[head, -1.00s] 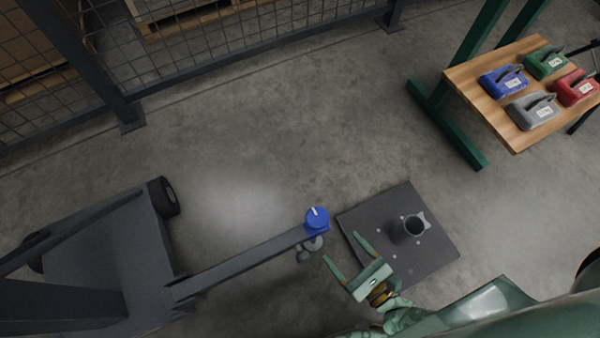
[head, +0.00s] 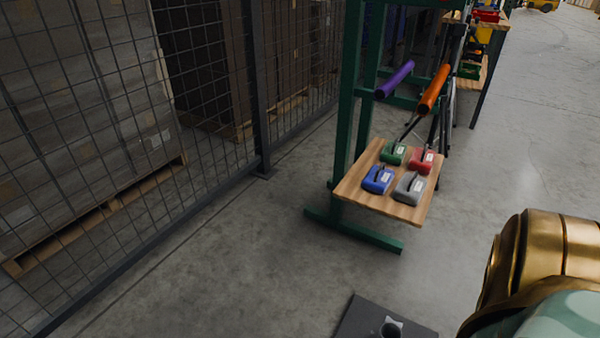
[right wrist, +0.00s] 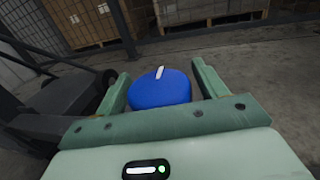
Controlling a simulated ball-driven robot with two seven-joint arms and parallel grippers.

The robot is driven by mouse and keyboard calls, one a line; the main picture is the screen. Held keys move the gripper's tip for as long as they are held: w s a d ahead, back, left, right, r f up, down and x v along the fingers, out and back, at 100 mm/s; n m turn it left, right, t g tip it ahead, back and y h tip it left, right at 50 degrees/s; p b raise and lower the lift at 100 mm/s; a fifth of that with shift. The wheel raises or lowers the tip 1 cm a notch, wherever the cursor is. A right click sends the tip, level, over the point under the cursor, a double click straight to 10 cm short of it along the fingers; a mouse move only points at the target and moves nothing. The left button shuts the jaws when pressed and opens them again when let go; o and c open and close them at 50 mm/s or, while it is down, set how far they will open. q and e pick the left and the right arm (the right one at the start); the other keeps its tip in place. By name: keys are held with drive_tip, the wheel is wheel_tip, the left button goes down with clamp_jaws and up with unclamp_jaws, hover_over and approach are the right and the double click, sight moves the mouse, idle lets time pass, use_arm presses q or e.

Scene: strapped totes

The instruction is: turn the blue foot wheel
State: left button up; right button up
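The blue foot wheel (right wrist: 160,90) shows in the right wrist view, with a short white mark on its top. It sits between the two green fingers of my right gripper (right wrist: 161,72). The fingers are spread wide, one on each side of the wheel. A thin gap shows at the right finger; whether the left finger touches the wheel I cannot tell. The wheel and the right gripper are outside the head view now. My left gripper is in neither view.
A wooden shelf (head: 350,196) on a green frame holds blue, grey, green and red weights. Mesh fencing (head: 110,100) runs along the left. A dark wheeled cart (right wrist: 62,98) is left in the wrist view.

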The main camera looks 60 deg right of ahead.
drive_tip(key=c, duration=0.7)
drive_tip(key=shift+m+h, duration=0.3)
drive_tip(key=shift+h, duration=0.2)
drive_tip(key=m+h, duration=0.2)
drive_tip(key=h, duration=0.1)
drive_tip(key=m+h, duration=0.2)
drive_tip(key=h, duration=0.1)
drive_tip(key=m+h, duration=0.2)
drive_tip(key=h, duration=0.1)
drive_tip(key=shift+d, duration=0.4)
drive_tip(key=m+g+h, duration=0.1)
drive_tip(key=m+h, duration=0.1)
drive_tip(key=m+g+h, duration=0.2)
drive_tip(key=h, duration=0.1)
drive_tip(key=m+g+h, duration=0.1)
drive_tip(key=h, duration=0.2)
drive_tip(key=shift+s+d+m+g, duration=0.25)
drive_tip(key=shift+d+m+g, duration=0.15)
drive_tip(key=shift+g+h, duration=0.3)
drive_tip(key=shift+g, duration=0.1)
drive_tip(key=o, duration=0.9)
drive_tip(key=shift+o, duration=0.2)
